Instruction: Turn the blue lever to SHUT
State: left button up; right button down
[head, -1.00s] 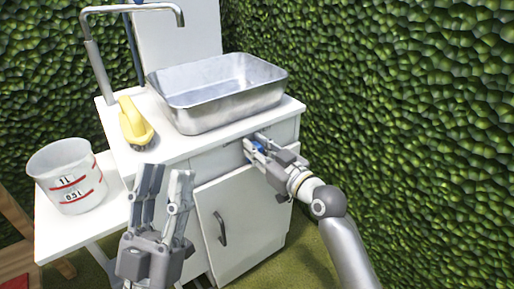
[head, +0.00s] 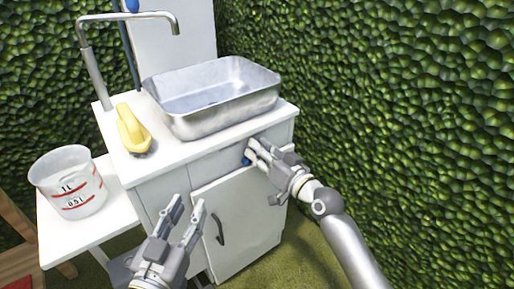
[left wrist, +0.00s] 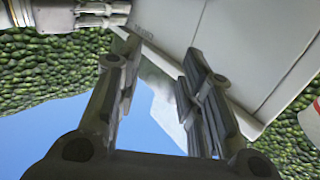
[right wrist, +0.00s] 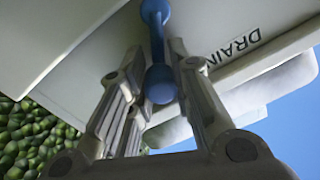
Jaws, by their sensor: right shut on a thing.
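A blue lever (right wrist: 161,84) with a round knob shows in the right wrist view, on the white front panel beside the word DRAIN (right wrist: 238,43). In the head view only a bit of its blue (head: 246,161) shows by my right fingertips. My right gripper (head: 254,150) is at the cabinet's upper front, shut on the lever, which lies between its fingers in the right wrist view (right wrist: 158,60). No SHUT mark is readable. My left gripper (head: 187,207) is open and empty, in front of the cabinet door; its spread fingers show in the left wrist view (left wrist: 150,65).
The white cabinet (head: 165,166) carries a metal basin (head: 190,119), a yellow object (head: 131,128) and a tap (head: 93,75). A measuring bucket (head: 72,187) stands on a low white side table (head: 60,240). A green hedge (head: 400,120) closes off the right.

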pick_arm(q)
jog(key=shift+s+a+f+g, duration=0.1)
jog(key=shift+f+g, duration=0.4)
jog(key=shift+f, duration=0.25)
pick_arm(e)
jog(key=shift+w+d+f+m, duration=0.1)
jog(key=shift+d+m, duration=0.1)
jog(key=shift+m, duration=0.4)
jog(key=c, duration=1.3)
grip_release()
jog(key=shift+o, duration=0.2)
jog(key=v, duration=1.2)
